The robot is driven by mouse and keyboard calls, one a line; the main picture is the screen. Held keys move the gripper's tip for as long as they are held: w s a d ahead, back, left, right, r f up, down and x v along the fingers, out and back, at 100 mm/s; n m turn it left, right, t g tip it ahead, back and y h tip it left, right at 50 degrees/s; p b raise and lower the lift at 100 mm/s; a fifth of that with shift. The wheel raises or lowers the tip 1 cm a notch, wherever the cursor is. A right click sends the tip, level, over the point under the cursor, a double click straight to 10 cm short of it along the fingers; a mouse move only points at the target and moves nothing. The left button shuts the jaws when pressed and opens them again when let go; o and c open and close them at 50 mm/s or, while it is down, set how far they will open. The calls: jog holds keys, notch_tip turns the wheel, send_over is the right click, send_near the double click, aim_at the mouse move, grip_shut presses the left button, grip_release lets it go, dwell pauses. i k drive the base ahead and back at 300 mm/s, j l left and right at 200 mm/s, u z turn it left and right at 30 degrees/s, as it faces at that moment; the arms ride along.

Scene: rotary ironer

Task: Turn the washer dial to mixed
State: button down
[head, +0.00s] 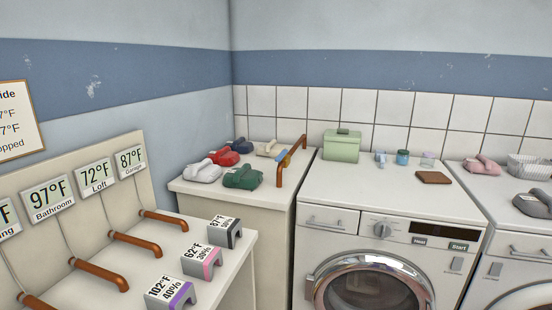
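The washer (345,192) is a white front-loader standing right of the picture's middle. Its round grey dial (381,230) sits on the front panel, between the detergent drawer (330,217) and a dark display (447,229). Small marks surround the dial, but they are too small to read, so I cannot tell which setting it points to. The dial is unobstructed in this view. The washer's round door (369,290) is below it and looks shut. My gripper is not in view.
A green box (341,146), small jars (402,157) and a brown pad (433,177) stand on the washer top. Another machine (525,250) stands at right.

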aim_at(383, 230)
jog(key=i+l+u, duration=0.25)
jog(key=l, duration=0.85)
jog(key=l+u, duration=0.2)
jog(key=l, duration=0.95)
jog(key=l+u, duration=0.25)
jog(key=l, duration=0.85)
jog(key=k+l+u, duration=0.2)
jog(key=l, duration=0.95)
jog(key=i+j, duration=0.15)
jog(key=j, duration=0.25)
jog(key=i+j+u, duration=0.1)
jog(key=j, duration=0.25)
jog(key=i+j, duration=0.25)
jog(key=j, duration=0.15)
jog(key=i+j+u, duration=0.1)
jog(key=j, duration=0.25)
jog(key=i+j, duration=0.25)
jog(key=j+u, duration=0.05)
jog(key=j, duration=0.05)
